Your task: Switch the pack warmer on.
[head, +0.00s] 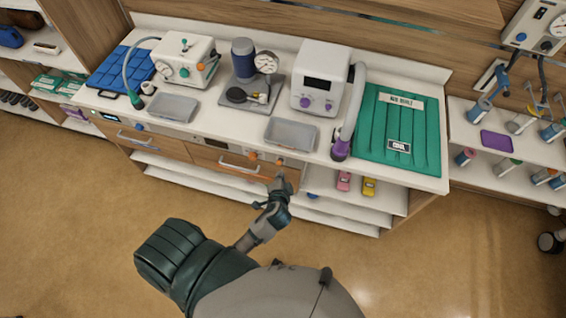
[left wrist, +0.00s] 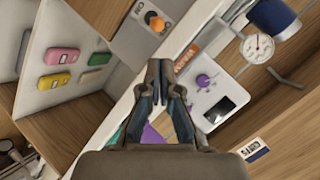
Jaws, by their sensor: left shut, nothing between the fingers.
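My left gripper (head: 281,181) is just in front of the counter's front edge, close to an orange knob (head: 279,161) on the front strip. In the left wrist view its two fingers (left wrist: 160,68) are together and empty. That view shows an orange knob (left wrist: 155,20) on a grey panel, beyond the fingertips and apart from them. A small orange label (left wrist: 187,57) sits beside the fingers; its text is unclear. Another orange spot (head: 252,156) is left of the first knob. I cannot tell surely which unit is the pack warmer, or whether it is on. My right gripper is out of view.
On the counter are a white unit with purple knobs (head: 321,78), a green pad (head: 398,130), a grey tray (head: 291,134), a gauge (head: 266,62) and a blue pad (head: 121,68). A drawer handle (head: 239,167) juts out. Open shelves (head: 330,207) lie below. The floor is clear.

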